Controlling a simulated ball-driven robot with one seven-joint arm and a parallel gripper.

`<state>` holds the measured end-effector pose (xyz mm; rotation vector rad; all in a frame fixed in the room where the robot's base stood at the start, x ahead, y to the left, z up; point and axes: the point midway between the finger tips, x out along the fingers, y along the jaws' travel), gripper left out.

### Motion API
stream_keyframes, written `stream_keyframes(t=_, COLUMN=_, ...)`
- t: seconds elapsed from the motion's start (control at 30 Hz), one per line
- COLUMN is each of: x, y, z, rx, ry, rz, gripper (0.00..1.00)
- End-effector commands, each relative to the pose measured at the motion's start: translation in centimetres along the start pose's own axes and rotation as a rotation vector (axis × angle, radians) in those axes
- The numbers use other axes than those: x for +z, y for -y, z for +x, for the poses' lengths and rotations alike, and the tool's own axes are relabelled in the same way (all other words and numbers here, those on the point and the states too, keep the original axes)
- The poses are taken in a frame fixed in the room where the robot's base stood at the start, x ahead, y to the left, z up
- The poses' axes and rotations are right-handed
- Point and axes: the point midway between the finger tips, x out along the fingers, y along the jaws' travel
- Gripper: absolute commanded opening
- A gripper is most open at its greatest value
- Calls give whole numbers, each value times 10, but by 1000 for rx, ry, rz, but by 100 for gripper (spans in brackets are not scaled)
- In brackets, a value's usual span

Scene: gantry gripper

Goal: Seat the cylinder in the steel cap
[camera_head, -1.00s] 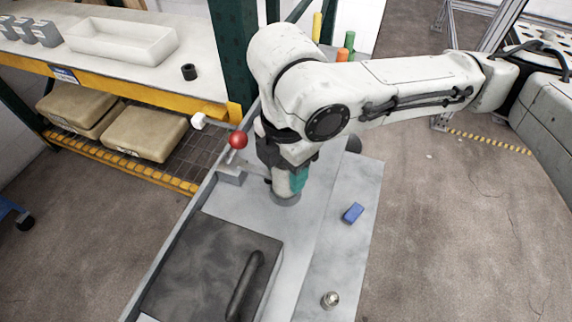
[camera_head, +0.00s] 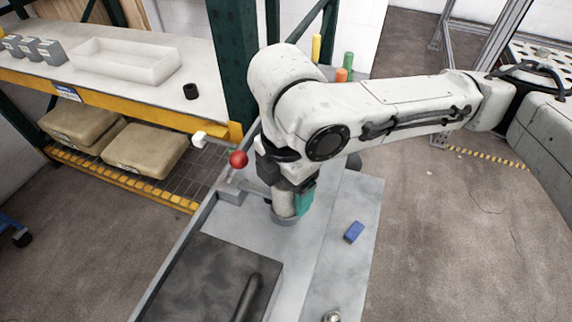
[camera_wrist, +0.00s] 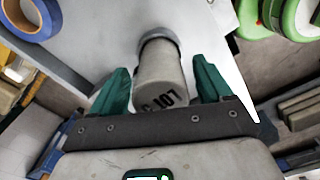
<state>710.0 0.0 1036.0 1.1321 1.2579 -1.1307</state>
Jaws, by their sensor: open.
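The cylinder (camera_wrist: 161,72) is pale grey with dark lettering. Its far end sits at the steel cap (camera_wrist: 158,37), a grey ring in the wrist view. In the head view the cylinder (camera_head: 284,204) stands about upright on the bench, with the cap (camera_head: 287,221) around its foot. I cannot tell how deep it sits. My gripper (camera_wrist: 160,67) is open, with one green finger on each side of the cylinder and gaps showing between. In the head view my gripper (camera_head: 296,199) is partly hidden by my arm.
A red-knobbed lever (camera_head: 238,159) stands close left of the cylinder. A blue block (camera_head: 354,232) lies to the right, and a dark plate (camera_head: 215,280) with a handle is in front. Colored posts (camera_head: 342,75) stand behind. Bench surface between block and plate is clear.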

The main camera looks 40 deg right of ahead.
Motion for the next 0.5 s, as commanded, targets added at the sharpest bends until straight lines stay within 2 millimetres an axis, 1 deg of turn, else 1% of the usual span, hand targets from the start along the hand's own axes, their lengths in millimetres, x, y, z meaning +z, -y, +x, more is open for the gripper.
stream_keyframes(t=0.17, x=0, y=-1, z=-30, rx=4, ry=0, rz=-2, gripper=78)
stream_keyframes(t=0.4, x=0, y=-1, z=-80, rx=3, ry=1, rz=-2, gripper=78)
stream_keyframes(t=0.5, x=0, y=0, z=-96, rx=2, ry=0, rz=-2, gripper=78)
